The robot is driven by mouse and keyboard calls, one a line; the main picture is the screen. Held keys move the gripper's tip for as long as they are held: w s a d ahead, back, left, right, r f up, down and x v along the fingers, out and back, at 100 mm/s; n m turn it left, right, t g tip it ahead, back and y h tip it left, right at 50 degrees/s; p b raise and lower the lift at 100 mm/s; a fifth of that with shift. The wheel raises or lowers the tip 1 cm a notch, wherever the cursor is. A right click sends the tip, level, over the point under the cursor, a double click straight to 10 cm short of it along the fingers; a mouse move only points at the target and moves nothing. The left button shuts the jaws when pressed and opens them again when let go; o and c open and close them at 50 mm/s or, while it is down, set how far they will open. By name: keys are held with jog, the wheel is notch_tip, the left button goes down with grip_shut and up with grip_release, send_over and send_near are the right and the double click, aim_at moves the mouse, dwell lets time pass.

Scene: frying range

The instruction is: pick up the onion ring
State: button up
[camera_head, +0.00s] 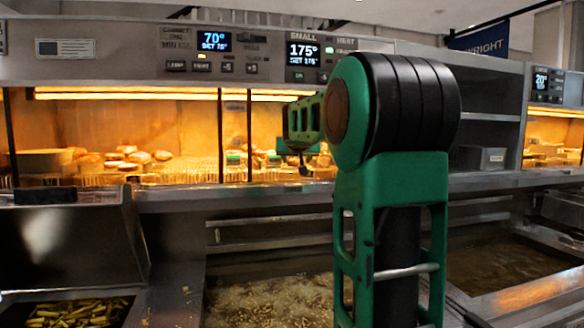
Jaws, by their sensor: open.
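I cannot pick out an onion ring for certain in the head view; small fried pieces sit too far away to tell apart. My gripper (303,168) shows small and dark below the green wrist part of my arm, in front of the lit warming cabinet (200,135). It is open, and I see nothing held in it. My large green and black arm link stands in the middle of the view and hides part of the cabinet and fryer behind it.
Golden fried pieces (125,155) lie on the cabinet's rack. Below are a fryer vat of bubbling oil (270,302), another vat (500,265) at right, and a basin of yellow-green pieces (75,313) at lower left. A metal ledge (240,197) runs along the cabinet front.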

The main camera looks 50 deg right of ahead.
jog(key=shift+x, duration=0.8)
jog(key=c, duration=0.5)
jog(key=shift+o, duration=0.2)
jog(key=shift+r, duration=0.2)
